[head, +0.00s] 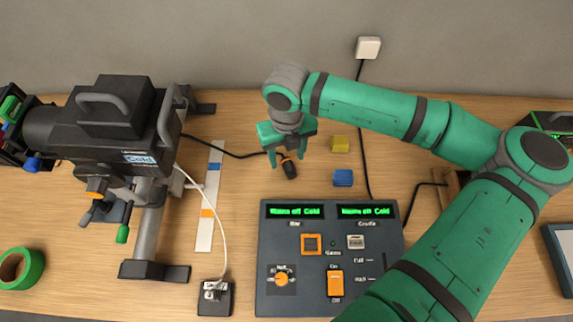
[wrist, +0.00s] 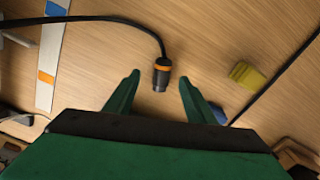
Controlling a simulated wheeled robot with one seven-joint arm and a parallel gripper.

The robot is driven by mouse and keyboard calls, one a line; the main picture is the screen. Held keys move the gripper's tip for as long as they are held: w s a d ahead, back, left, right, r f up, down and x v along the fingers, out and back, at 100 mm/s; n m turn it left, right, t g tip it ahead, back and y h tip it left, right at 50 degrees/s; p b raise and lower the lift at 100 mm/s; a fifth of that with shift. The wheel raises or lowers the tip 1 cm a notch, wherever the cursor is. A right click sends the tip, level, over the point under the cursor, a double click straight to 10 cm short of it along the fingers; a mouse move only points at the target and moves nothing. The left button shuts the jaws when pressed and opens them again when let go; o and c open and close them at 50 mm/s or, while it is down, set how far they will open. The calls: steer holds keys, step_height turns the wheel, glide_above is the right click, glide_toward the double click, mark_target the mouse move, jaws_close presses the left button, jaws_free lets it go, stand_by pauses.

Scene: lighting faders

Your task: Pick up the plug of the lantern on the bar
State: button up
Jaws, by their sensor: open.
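The lantern (head: 110,120) is a dark boxy lamp with a "Cold" label, mounted on a grey bar (head: 147,225) at the left. A black cable runs from its side to a black plug with an orange ring (head: 289,170), which also shows in the wrist view (wrist: 161,76). My gripper (head: 289,160) is over the plug with its green fingers pointing down. In the wrist view the open fingers (wrist: 159,77) appear on either side of the plug, with gaps on both sides. I cannot tell how much height separates fingertips and plug.
A yellow block (head: 340,144) and a blue block (head: 343,178) lie right of the plug. A control desk (head: 330,250) stands in front. A white striped strip (head: 209,195) and green tape roll (head: 20,268) lie left. Another black cable (head: 362,130) runs from a wall box (head: 368,47).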

mark_target(288, 164)
steer(key=f, duration=0.4)
steer(key=shift+s+d, duration=0.15)
steer(key=shift+d, duration=0.15)
steer(key=shift+c, duration=0.3)
steer(key=c, duration=1)
steer(key=shift+a, duration=0.1)
steer(key=shift+c, duration=0.3)
steer(key=shift+r, duration=0.15)
